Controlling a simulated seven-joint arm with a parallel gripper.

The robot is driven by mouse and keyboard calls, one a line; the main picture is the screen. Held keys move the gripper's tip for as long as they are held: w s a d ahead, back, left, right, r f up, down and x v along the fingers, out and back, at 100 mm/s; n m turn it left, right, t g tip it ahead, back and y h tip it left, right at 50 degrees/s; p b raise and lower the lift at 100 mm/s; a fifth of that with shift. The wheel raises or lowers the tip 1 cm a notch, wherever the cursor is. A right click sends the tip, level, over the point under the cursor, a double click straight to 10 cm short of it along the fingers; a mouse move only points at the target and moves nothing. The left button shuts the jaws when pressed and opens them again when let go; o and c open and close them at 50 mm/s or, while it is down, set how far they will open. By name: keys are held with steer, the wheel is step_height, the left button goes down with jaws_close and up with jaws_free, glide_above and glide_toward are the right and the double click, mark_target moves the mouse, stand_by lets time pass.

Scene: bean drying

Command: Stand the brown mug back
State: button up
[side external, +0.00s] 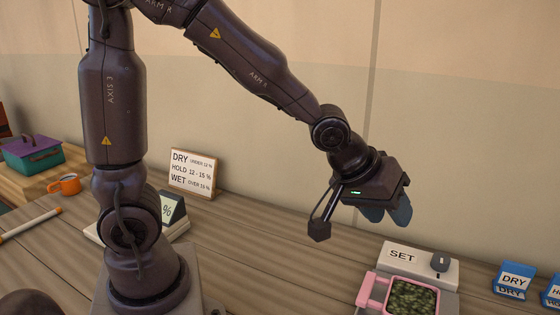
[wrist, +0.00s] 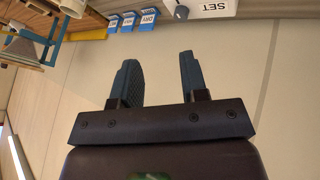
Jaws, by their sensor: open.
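I see no mug that is plainly brown. An orange mug (side external: 66,184) stands at the far left of the bench, well away from my gripper. A dark brown rounded thing (side external: 30,303) is cut off at the bottom left edge, and I cannot tell what it is. My gripper (side external: 388,214) hangs in the air behind and above the SET unit (side external: 405,257). Its two blue-grey fingers are apart with nothing between them, as the wrist view also shows (wrist: 158,58).
A pink tray (side external: 373,281) of green beans sits before the SET unit. Blue DRY box (side external: 514,279) and another blue box stand at right. A DRY/HOLD/WET sign (side external: 193,174), a % display (side external: 172,208) and a teal-purple box (side external: 32,153) are left. The middle bench is mostly clear.

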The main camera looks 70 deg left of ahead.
steer(key=s+a+r+m+g, duration=0.1)
steer(key=s+a+r+m, duration=0.2)
steer(key=s, duration=0.5)
steer(key=s+a+r+m+y, duration=0.1)
steer(key=s+a+r, duration=0.3)
steer(key=s, duration=0.5)
steer(key=shift+r+m+g, duration=0.4)
steer(key=shift+m, duration=0.5)
steer(key=shift+s, duration=0.1)
